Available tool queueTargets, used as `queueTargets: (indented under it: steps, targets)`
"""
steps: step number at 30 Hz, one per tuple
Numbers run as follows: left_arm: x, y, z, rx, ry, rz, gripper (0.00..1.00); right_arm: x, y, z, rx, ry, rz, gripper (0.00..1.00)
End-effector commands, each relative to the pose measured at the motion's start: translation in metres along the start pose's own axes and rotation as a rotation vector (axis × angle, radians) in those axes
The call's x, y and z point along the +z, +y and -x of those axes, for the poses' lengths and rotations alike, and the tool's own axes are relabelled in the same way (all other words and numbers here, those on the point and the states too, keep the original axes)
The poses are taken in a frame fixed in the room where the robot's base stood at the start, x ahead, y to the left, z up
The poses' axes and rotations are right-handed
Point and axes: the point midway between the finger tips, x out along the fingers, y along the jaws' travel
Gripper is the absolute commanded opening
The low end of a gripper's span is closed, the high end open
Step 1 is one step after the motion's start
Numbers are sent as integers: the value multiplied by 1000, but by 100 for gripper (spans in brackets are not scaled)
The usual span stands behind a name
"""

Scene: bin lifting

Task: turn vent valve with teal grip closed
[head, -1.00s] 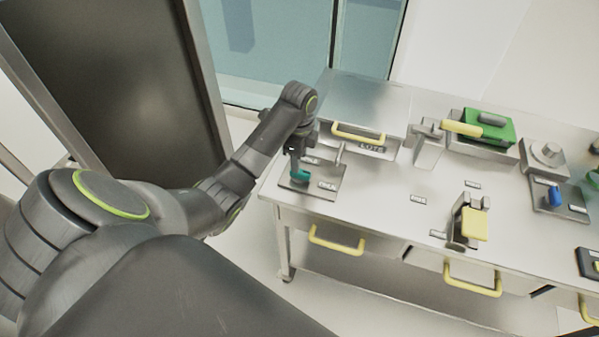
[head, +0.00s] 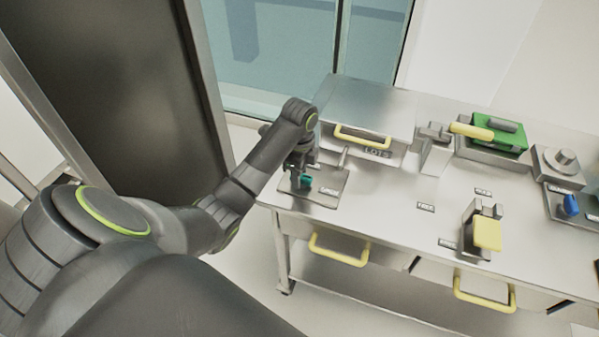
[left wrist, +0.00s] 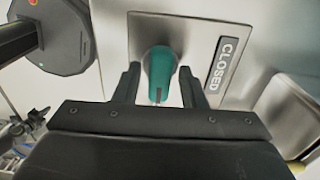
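The vent valve's teal grip (head: 306,181) sits on a metal plate (head: 318,200) at the near left corner of the bench. My left gripper (head: 299,178) is down at the grip. In the left wrist view the teal grip (left wrist: 161,70) stands between my two open fingers (left wrist: 158,88), with a gap on each side. A CLOSED label (left wrist: 224,66) is on the plate to the right of the grip there, apart from it. The other label is partly hidden by my gripper in the head view. My right gripper is not in view.
A thin metal post (head: 342,158) rises beside the valve plate. Behind it stands a steel box (head: 368,105) with a yellow handle. A yellow-padded fixture (head: 487,234), a green block (head: 498,127) and a blue knob (head: 571,205) are farther right.

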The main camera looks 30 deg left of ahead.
Motion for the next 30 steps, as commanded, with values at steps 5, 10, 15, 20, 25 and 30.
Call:
queueTargets:
  steps: [5,10,15,20,25,30]
  targets:
    - [0,0,0,0,0,0,14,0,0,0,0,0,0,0]
    - [0,0,0,0,0,0,0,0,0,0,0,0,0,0]
    - [0,0,2,1,0,16,0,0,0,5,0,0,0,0]
    - [0,0,4,2,1,72,0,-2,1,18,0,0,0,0]
    - [-1,1,7,5,1,184,0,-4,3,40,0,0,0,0]
    - [0,1,8,5,0,336,0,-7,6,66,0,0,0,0]
